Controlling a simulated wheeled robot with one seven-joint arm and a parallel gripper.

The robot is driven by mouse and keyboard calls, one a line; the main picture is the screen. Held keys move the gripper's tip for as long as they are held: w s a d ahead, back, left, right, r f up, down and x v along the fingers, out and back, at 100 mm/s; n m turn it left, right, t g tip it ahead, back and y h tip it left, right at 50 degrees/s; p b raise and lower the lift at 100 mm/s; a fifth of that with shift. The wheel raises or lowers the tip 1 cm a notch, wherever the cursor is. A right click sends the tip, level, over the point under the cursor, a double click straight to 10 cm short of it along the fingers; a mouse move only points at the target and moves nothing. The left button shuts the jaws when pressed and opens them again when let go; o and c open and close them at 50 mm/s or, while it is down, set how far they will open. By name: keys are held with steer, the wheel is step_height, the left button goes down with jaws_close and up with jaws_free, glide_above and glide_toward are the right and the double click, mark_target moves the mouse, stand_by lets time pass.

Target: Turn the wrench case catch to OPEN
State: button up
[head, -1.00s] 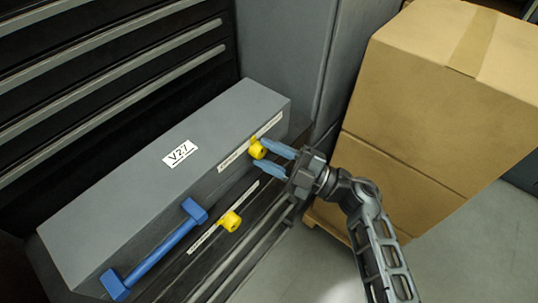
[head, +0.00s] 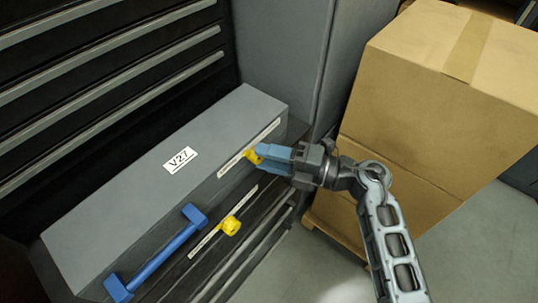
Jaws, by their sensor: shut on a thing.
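The grey case (head: 130,190) bears a V27 label (head: 180,160) on its top and a blue handle (head: 160,255) on its front. A yellow catch (head: 252,157) sits at the upper right of the case front, beside a pale label strip (head: 230,163). My gripper (head: 262,156) is at this catch from the right, its blue fingers shut on it and hiding part of it. A second yellow catch (head: 231,226) is below, with its own label strip (head: 208,238); my gripper is apart from it. The lettering on both strips is too small to read.
Large cardboard boxes (head: 430,110) stand to the right, close behind my arm. A dark drawer cabinet (head: 100,90) is at the back left and a grey cabinet (head: 280,60) behind the case. Open floor (head: 470,250) shows at the lower right.

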steer(key=shift+f, duration=0.1)
stand_by(0.4)
steer(key=o, duration=1)
steer(key=shift+o, duration=0.2)
steer(key=v, duration=0.8)
steer(key=shift+b, duration=0.45)
steer(key=shift+a, duration=0.1)
steer(key=s+d+r+m+t+h, duration=0.2)
steer(key=s+d+m+h, duration=0.3)
steer(key=s+m, duration=0.6)
steer(key=s+d+r+m+t+h, duration=0.2)
steer(key=s+d+m+t+h, duration=0.2)
steer(key=s+m, duration=0.7)
steer(key=s+d+r+m+t+h, duration=0.2)
steer(key=s+d+m+h, duration=0.3)
steer(key=s, duration=0.9)
steer(key=m+t+h, duration=0.1)
steer(key=m+h, duration=0.2)
steer(key=m, duration=0.2)
steer(key=shift+d+r+m+t, duration=0.3)
steer(key=shift+d+m+t, duration=0.1)
